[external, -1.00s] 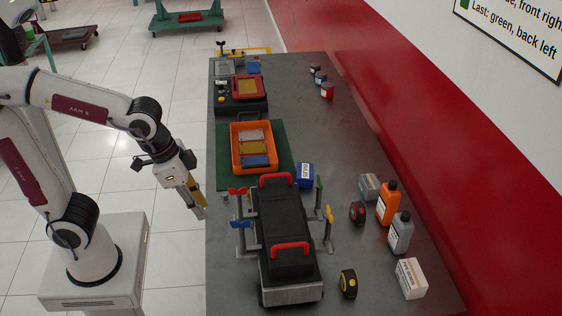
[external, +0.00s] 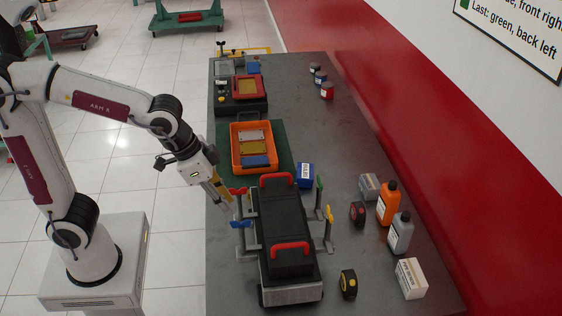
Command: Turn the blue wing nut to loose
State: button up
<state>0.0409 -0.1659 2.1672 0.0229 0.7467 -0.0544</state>
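The blue wing nut (external: 241,224) sits on a post at the front left of the black engine trainer (external: 285,235). The red wing nut (external: 238,191) is behind it on the same side. A green wing nut (external: 320,183) and a yellow one (external: 329,214) are on the right side. My gripper (external: 229,206) points down and right at the trainer's left side, close to the red and blue wing nuts. I cannot tell whether it touches either, or whether its fingers are open or shut.
An orange tray (external: 233,150) with several coloured blocks lies on a green mat behind the trainer. A blue box (external: 305,174) stands close to the trainer's right rear. Bottles, tape measures and a white box (external: 411,278) stand at the right. The table's left edge lies below my gripper.

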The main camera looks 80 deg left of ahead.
aim_at(240, 221)
jog(key=shift+x, duration=3.5)
jog(key=shift+c, duration=0.4)
grip_shut()
